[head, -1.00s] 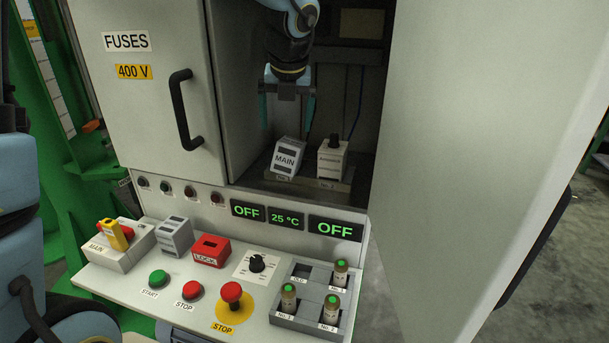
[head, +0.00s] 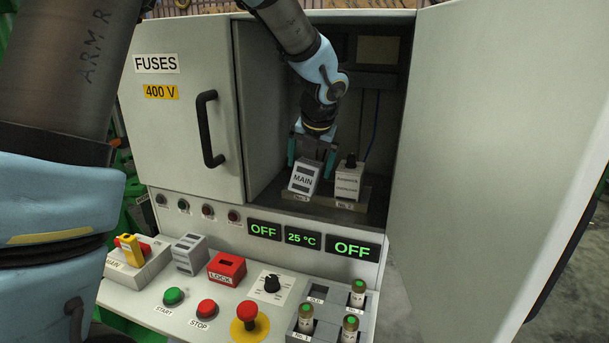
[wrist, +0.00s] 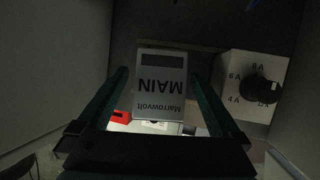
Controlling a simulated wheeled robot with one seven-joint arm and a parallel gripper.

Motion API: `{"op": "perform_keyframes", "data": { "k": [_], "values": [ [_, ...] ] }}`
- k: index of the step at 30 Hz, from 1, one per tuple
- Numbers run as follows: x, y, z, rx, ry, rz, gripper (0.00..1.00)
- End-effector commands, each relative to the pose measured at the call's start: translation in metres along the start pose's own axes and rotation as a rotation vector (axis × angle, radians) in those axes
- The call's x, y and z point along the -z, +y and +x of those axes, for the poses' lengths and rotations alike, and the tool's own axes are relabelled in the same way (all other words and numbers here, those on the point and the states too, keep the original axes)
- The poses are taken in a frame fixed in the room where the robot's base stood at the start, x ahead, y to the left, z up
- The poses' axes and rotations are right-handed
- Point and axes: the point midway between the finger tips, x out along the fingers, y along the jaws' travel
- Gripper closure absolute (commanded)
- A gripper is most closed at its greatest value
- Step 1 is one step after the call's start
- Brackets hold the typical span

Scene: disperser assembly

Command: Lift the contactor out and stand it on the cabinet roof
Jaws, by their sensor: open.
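The contactor, a pale box labelled MAIN (head: 303,179), sits tilted in its seat inside the open cabinet. It also shows in the wrist view (wrist: 161,95), its label upside down. My gripper (head: 311,163) is open inside the cabinet, just above and behind the contactor in the head view. In the wrist view its two teal fingers (wrist: 165,98) lie on either side of the contactor, with a small gap visible at each side. I cannot tell how deep the fingertips reach. The cabinet roof (head: 215,15) shows as a strip along the top.
A white unit with a black knob (head: 349,181) stands close to the right of the contactor; it shows in the wrist view too (wrist: 252,85). The open door (head: 490,150) bounds the right. The closed FUSES door (head: 185,125) is on the left.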

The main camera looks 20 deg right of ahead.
Motion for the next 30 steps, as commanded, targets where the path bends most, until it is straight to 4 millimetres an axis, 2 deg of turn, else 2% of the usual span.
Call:
{"op": "perform_keyframes", "data": {
  "k": [3, 6, 14, 30],
  "values": [
    [0.000, 0.000, 0.018, 0.000, 0.002, 0.001, 0.00],
    [0.000, -0.001, 0.025, 0.000, 0.002, 0.001, 0.00],
    [0.000, 0.000, 0.027, 0.001, 0.000, 0.000, 0.00],
    [0.000, 0.000, 0.027, 0.000, 0.000, 0.000, 0.61]
  ]
}}
